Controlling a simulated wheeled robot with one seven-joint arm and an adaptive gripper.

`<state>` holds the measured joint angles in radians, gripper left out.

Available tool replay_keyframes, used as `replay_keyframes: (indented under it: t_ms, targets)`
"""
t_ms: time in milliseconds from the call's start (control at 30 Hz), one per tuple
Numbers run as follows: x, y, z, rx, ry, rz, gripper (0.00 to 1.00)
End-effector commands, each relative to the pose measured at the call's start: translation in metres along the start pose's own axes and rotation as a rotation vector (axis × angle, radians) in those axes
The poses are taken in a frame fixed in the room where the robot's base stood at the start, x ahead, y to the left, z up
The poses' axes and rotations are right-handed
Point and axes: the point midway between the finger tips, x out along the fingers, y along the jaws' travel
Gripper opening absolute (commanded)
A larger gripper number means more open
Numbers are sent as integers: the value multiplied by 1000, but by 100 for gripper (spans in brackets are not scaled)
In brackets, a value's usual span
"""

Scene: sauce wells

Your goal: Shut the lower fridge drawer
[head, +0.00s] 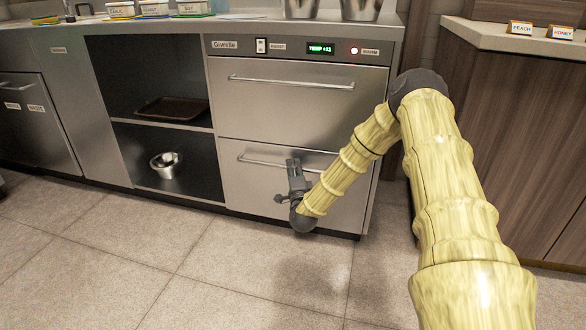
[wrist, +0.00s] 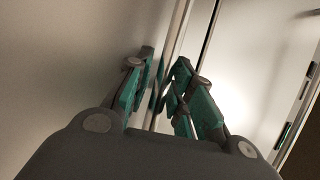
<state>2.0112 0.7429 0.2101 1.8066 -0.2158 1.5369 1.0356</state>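The lower fridge drawer (head: 245,190) is a steel front under the upper drawer in the head view. Its front looks flush or nearly so; I cannot tell whether a small gap is left. Its bar handle (head: 258,160) runs across near the top and is partly hidden by my gripper. My gripper (head: 286,182) is right at this front, with one finger overlapping the handle. In the wrist view my gripper (wrist: 166,62) has its green-padded fingers apart, with a bar running between or just behind them. I cannot tell whether they touch it.
The upper drawer (head: 300,110) has its own handle and looks shut. Open shelves at left hold a brown tray (head: 173,108) and a metal bowl (head: 166,171). A wooden counter (head: 505,130) stands at right. Tiled floor (head: 130,240) in front is clear.

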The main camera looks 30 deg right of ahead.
Motion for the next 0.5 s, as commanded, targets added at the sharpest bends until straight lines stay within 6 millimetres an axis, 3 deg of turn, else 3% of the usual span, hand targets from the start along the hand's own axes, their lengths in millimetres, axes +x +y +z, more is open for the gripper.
replay_keyframes:
  t_ms: [500]
  targets:
    - [-86, 1, 2, 1, -4, 3, 23]
